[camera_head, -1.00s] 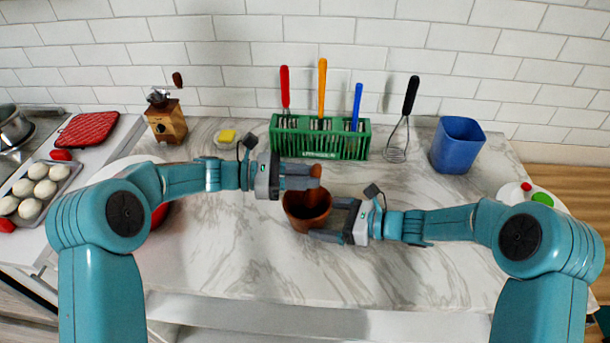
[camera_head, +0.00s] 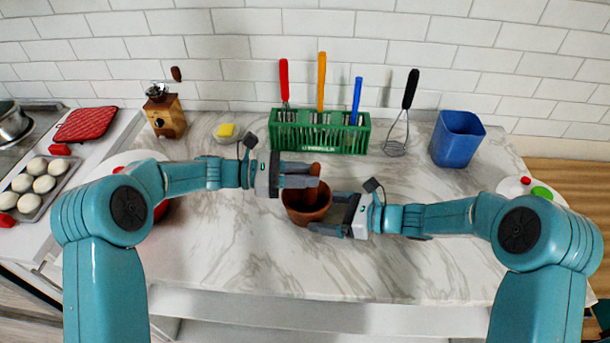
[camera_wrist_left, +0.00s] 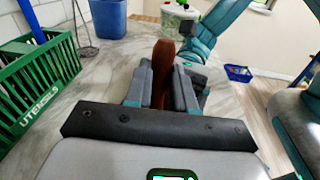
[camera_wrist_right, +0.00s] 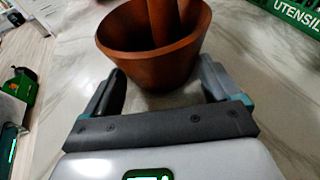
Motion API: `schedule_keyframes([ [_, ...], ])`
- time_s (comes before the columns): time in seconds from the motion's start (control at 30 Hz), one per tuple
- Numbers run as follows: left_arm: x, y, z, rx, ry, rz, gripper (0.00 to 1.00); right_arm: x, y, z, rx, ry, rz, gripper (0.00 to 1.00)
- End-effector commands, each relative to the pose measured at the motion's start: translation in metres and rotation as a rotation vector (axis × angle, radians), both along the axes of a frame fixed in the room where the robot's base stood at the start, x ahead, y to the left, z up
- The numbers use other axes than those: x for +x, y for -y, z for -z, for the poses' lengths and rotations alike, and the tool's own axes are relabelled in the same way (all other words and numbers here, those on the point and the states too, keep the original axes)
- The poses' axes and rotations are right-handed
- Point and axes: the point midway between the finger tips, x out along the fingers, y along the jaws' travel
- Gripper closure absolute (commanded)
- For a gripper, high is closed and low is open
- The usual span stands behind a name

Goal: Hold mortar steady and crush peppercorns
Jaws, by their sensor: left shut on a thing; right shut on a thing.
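The reddish-brown mortar (camera_head: 307,213) stands upright on the marble counter. My right gripper (camera_head: 326,212) is shut on the mortar's side from the right, and the mortar also shows large in the right wrist view (camera_wrist_right: 152,66). The brown pestle (camera_head: 314,171) stands in the mortar with its lower end inside the bowl. My left gripper (camera_head: 312,177) is shut on the pestle above the rim, and the left wrist view shows the pestle (camera_wrist_left: 163,60) between the fingers. Peppercorns cannot be made out inside the bowl.
A green utensil rack (camera_head: 320,140) stands behind the mortar. A whisk (camera_head: 399,130) and a blue bin (camera_head: 457,140) are at the back right. The front counter is clear.

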Motion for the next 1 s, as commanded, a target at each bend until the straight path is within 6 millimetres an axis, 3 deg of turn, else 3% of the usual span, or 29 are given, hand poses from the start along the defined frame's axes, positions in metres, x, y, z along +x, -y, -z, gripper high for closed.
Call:
schedule_keyframes([
  [0.17,0.0,0.0,-0.013,-0.001,0.002,0.001,1.0,0.0,0.0,-0.001,0.001,0.001,0.001,0.27],
  [0.47,0.0,0.0,-0.016,-0.002,0.002,0.0,1.0,0.0,0.0,-0.001,0.001,0.001,0.001,0.27],
  [1.0,0.0,0.0,-0.072,-0.002,0.004,0.0,1.0,0.0,0.0,-0.001,0.001,0.001,0.001,0.27],
])
